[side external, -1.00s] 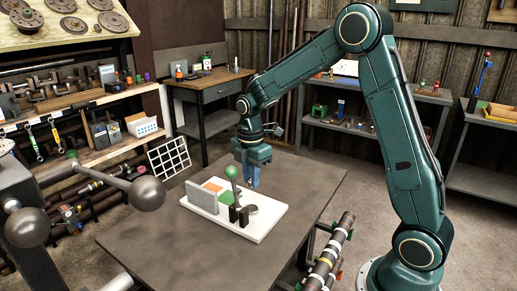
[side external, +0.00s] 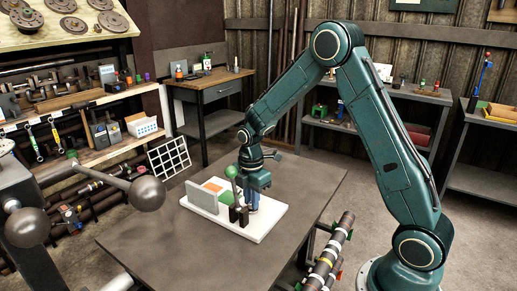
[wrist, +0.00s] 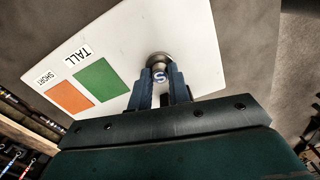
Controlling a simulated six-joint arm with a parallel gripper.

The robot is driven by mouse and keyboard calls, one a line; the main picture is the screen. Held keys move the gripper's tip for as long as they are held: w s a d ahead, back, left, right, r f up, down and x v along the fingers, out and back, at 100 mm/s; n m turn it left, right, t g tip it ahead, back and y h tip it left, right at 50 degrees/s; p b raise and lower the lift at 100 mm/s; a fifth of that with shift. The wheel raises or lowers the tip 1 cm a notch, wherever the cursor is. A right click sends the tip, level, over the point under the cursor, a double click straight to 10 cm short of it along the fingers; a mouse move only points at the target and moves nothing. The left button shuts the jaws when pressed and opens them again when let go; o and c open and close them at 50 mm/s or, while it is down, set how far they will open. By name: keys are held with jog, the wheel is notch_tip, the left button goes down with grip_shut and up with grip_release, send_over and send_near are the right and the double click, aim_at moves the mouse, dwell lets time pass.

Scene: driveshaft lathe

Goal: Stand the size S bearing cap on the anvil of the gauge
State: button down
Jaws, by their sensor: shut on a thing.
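My gripper (wrist: 161,88) is shut on the size S bearing cap (wrist: 159,75), whose "S" label shows between the blue fingers in the wrist view. A round grey metal piece shows at the fingertips; I cannot tell cap from anvil there. In the side view my gripper (side external: 252,203) is low over the right part of the gauge's white base (side external: 264,225), beside the dark upright posts (side external: 239,215). The anvil is hidden behind the fingers and posts, so contact with the cap cannot be told.
The gauge has a green ball knob (side external: 231,171) and a grey upright plate (side external: 202,197). Its base carries an orange SHORT patch (wrist: 69,97) and a green TALL patch (wrist: 102,80). The table (side external: 150,235) around it is clear.

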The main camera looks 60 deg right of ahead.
jog(key=shift+f, duration=0.15)
jog(key=c, duration=1.3)
grip_release()
notch_tip(320, 180, up, 12)
jog(key=shift+r, duration=0.15)
jog(key=shift+r, duration=0.1)
